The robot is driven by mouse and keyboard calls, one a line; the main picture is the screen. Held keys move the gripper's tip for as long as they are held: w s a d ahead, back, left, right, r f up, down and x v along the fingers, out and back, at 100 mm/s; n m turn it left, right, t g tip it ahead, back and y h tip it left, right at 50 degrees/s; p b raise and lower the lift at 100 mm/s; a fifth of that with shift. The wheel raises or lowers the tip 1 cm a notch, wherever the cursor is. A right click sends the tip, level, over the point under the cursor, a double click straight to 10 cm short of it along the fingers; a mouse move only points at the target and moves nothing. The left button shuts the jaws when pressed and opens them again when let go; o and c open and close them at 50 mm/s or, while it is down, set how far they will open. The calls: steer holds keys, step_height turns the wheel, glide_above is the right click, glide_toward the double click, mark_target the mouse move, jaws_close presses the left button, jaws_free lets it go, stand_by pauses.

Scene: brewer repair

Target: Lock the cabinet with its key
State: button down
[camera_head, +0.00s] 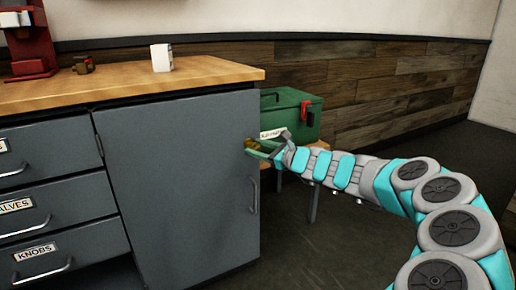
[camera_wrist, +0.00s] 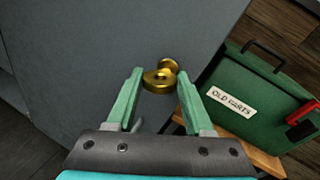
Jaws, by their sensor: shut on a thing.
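The grey cabinet door (camera_head: 180,185) is closed, with a vertical handle (camera_head: 253,194) near its right edge. My gripper (camera_head: 263,148) is at the upper right of this door. In the wrist view its two green fingers (camera_wrist: 158,84) are shut on the brass key (camera_wrist: 157,83), gripping its round head from both sides. A round brass piece, apparently the lock (camera_wrist: 169,65), shows just behind the key head on the door face. The key's shaft is hidden, so I cannot tell how deep it sits in the lock.
A green toolbox (camera_wrist: 236,68) labelled OLD PARTS sits on a low wooden stand right of the cabinet. The wooden worktop (camera_head: 120,82) carries a white box (camera_head: 161,57), a small brown item (camera_head: 83,65) and a red machine (camera_head: 30,45). Labelled drawers (camera_head: 60,215) are at left.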

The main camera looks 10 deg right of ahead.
steer(key=n+h, duration=0.1)
steer(key=n, duration=0.2)
steer(key=shift+a+g, duration=0.15)
steer(key=shift+g, duration=0.15)
steer(key=n+h+b, duration=0.1)
steer(key=n, duration=0.2)
steer(key=shift+s+a, duration=0.1)
steer(key=n+h+b, duration=0.2)
steer(key=n, duration=0.1)
steer(key=shift+a+f, duration=0.1)
steer(key=shift+a, duration=0.05)
steer(key=shift+n+h+b, duration=0.4)
steer(key=shift+n+h, duration=0.2)
steer(key=shift+n, duration=0.3)
steer(key=shift+c, duration=1.4)
jaws_free()
steer(key=shift+s, duration=0.1)
